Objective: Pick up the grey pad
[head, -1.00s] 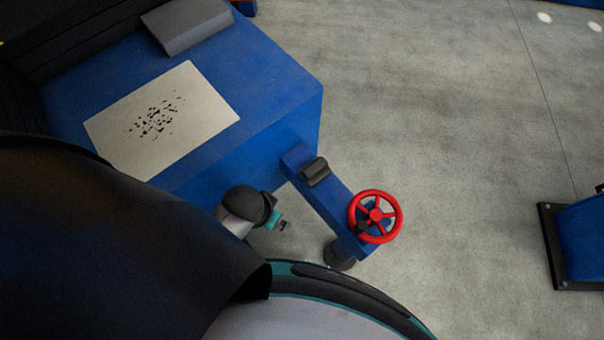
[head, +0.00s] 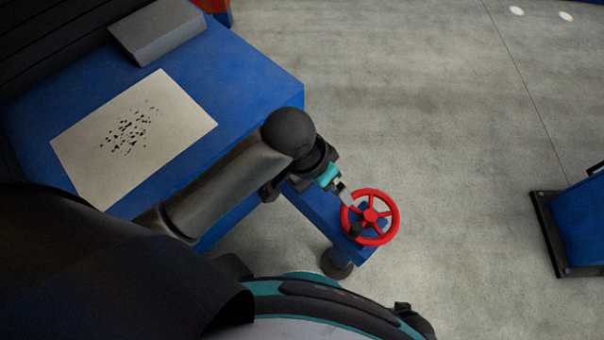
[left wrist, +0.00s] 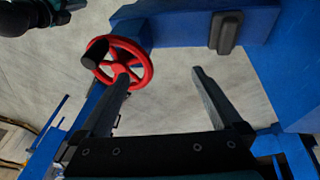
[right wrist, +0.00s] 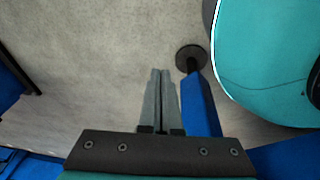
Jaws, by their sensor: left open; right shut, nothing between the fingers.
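A small dark grey pad (left wrist: 227,33) lies on a blue bar in the left wrist view. In the head view my left wrist hides that spot. A larger grey block (head: 157,32) sits on the blue table; I cannot tell which of the two is the pad meant. My left gripper (head: 344,194) is open and empty beside the red handwheel. In the left wrist view its fingers (left wrist: 161,77) are apart, with the pad beyond the right fingertip. My right gripper (right wrist: 160,72) is shut and empty above the floor.
A red handwheel (head: 370,216) with a black knob stands at the end of the blue bar, close to my left fingers. A pale speckled sheet (head: 185,135) lies on the blue table (head: 250,80). The floor to the right is clear up to another blue stand (head: 580,225).

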